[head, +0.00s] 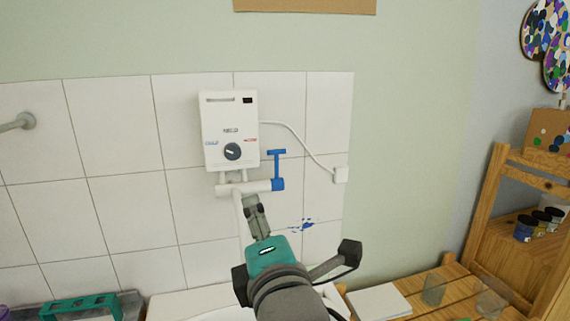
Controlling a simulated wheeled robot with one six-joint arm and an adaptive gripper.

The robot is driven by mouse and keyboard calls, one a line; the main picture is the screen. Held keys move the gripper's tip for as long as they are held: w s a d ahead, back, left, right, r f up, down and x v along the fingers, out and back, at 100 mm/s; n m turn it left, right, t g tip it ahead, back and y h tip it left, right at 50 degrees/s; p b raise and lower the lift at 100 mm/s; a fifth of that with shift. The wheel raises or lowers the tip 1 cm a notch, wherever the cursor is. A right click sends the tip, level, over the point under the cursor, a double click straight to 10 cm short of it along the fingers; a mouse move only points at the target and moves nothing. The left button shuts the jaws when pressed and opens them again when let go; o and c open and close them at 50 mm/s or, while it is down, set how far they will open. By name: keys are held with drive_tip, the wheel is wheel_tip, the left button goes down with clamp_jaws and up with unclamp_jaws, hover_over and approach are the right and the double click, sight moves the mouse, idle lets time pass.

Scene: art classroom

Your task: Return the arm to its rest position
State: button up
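My gripper (276,246) is in the lower middle of the head view, with a teal body and dark grey fingers. One finger points up towards the wall, another spreads to the right, and a dark part shows at the left. The fingers look spread apart, with nothing visible between them. My arm (285,295) is stretched out from the bottom edge. The upper finger's tip is just below the white pipe (245,188) with a blue T-shaped handle (276,165) in the picture. Whether it touches the pipe is unclear.
A white water heater (230,130) hangs on the tiled wall above the pipe. A white basin (225,315) is partly hidden below. A wooden table (455,290) at right holds a white pad (379,301) and clear cups (434,288). A teal rack (80,307) stands lower left.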

drive_tip(key=s+d+f+m+h, duration=0.1)
drive_tip(key=d+f+m, duration=0.2)
drive_tip(key=f, duration=0.6)
drive_tip(key=d+f+m, duration=0.2)
drive_tip(key=d+f, duration=0.1)
drive_tip(key=f, duration=0.6)
drive_tip(key=s+d+f+m+g+h, duration=0.1)
drive_tip(key=s+d+f+m, duration=0.25)
drive_tip(key=f, duration=0.35)
drive_tip(key=s+d+f+m, duration=0.2)
drive_tip(key=s+d+f, duration=0.2)
drive_tip(key=s+f, duration=0.15)
drive_tip(key=s+d+f+m+h, duration=0.1)
drive_tip(key=s+d+f+m, duration=0.25)
drive_tip(key=s, duration=0.25)
drive_tip(key=s+d+f+m, duration=0.2)
drive_tip(key=s+f, duration=0.3)
drive_tip(key=s, duration=0.1)
drive_tip(key=s+d+m+g+h, duration=0.1)
drive_tip(key=s+m, duration=0.6)
drive_tip(key=s, duration=0.9)
drive_tip(key=shift+s+d+f+m+h, duration=0.2)
drive_tip(key=shift+d+m+h, duration=0.25)
drive_tip(key=shift+d, duration=0.7)
